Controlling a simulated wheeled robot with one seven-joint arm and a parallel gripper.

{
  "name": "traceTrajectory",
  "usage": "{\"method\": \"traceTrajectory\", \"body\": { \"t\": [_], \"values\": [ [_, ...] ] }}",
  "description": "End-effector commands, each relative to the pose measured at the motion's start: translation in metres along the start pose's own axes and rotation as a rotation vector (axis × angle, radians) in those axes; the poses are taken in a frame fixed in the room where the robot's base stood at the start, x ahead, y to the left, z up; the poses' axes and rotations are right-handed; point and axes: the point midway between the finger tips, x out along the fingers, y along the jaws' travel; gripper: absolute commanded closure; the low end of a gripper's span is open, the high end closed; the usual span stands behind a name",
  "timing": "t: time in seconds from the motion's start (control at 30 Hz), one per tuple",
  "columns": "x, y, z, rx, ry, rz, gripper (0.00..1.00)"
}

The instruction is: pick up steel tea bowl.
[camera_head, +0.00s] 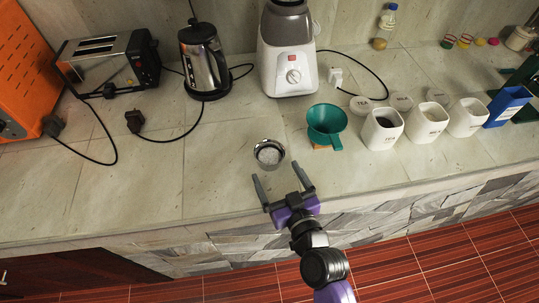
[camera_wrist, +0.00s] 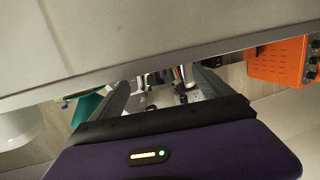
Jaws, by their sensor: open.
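The steel tea bowl (camera_head: 268,153) is a small round metal bowl with pale, whitish contents, standing upright on the stone counter near its front edge. My gripper (camera_head: 277,172) is open and empty in the head view. Its two fingers are spread apart and point toward the bowl from the front. The fingertips appear just short of the bowl, though their height over the counter is hard to judge. In the wrist view the spread fingers of my gripper (camera_wrist: 160,78) also show, but I cannot clearly make out the bowl there.
A green funnel (camera_head: 326,122) stands close to the right of the bowl. Further right are white canisters (camera_head: 383,128). Behind stand a blender (camera_head: 288,60) and a kettle (camera_head: 204,65); a toaster (camera_head: 108,62) is at the back left. Counter left of the bowl is clear.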

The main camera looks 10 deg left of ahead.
Motion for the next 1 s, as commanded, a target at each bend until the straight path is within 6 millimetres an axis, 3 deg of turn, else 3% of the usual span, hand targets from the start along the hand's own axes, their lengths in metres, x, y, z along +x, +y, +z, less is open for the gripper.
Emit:
{"method": "traceTrajectory", "body": {
  "t": [0.6,0.9,0.93,1.0],
  "values": [
    [0.068,0.002,0.004,-0.002,0.0,0.001,0.1],
    [0.072,0.002,0.004,0.0,0.0,0.001,0.1],
    [0.072,0.002,0.004,-0.001,0.0,0.001,0.12],
    [0.072,0.002,0.004,-0.001,0.0,0.001,0.26]
  ]
}}
